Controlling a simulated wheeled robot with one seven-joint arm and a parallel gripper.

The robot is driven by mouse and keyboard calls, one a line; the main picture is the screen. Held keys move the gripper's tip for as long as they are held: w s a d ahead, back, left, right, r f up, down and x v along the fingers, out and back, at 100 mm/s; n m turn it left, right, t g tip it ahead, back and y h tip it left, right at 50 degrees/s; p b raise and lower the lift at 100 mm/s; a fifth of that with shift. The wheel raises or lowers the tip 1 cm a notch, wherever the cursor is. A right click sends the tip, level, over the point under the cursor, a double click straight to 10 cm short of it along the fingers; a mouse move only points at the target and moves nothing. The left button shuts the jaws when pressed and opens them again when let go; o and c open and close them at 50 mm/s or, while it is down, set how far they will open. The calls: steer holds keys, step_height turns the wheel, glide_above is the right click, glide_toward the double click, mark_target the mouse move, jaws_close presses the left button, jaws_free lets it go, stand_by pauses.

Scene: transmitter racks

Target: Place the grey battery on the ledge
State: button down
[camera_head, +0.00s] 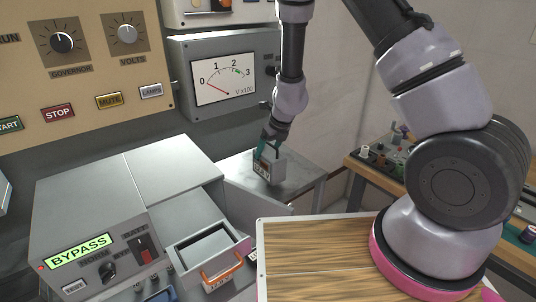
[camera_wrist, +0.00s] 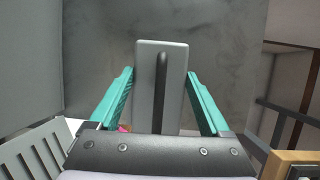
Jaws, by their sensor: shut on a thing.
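The grey battery (camera_head: 268,168) is a small block with a dark, reddish-marked face, at the ledge in the head view. In the wrist view the battery (camera_wrist: 160,62) shows as a grey block with a dark groove, between the two teal fingers. My gripper (camera_head: 267,150) is above it in the head view and shut on it; the fingers also show in the wrist view (camera_wrist: 160,88). The ledge (camera_head: 297,173) is a grey metal surface below the meter, right of the cabinet. I cannot tell whether the battery touches the ledge.
A grey cabinet with a lit BYPASS display (camera_head: 80,251) stands at the left, with an open drawer (camera_head: 207,250) with an orange handle. A meter box (camera_head: 225,80) hangs behind the ledge. A wood-topped surface (camera_head: 315,262) is in front, and a workbench (camera_head: 375,170) with small items at the right.

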steer(key=shift+f, duration=0.8)
jaws_free()
steer(key=shift+r, duration=0.1)
steer(key=s+d+r+n+t+y, duration=0.1)
steer(key=s+d+r+n, duration=0.3)
steer(key=r, duration=0.7)
steer(key=s+d+r+n+y, duration=0.15)
steer(key=r+n, duration=0.35)
steer(key=r, duration=0.6)
steer(key=s+d+r+n+t, duration=0.1)
steer(key=s+d+r+n, duration=0.35)
steer(key=r, duration=0.75)
steer(key=s+d+r+n+t+h, duration=0.1)
steer(key=s+d+r+n, duration=0.3)
steer(key=s+d+n, duration=0.1)
steer(key=s+d+r+n+h, duration=0.2)
steer(key=s+d+r+n, duration=0.1)
steer(key=s+d+n, duration=0.2)
steer(key=s+n, duration=0.2)
steer(key=s, duration=0.1)
steer(key=shift+s+r+t, duration=0.3)
steer(key=shift+r+t, duration=0.05)
steer(key=shift+t, duration=0.05)
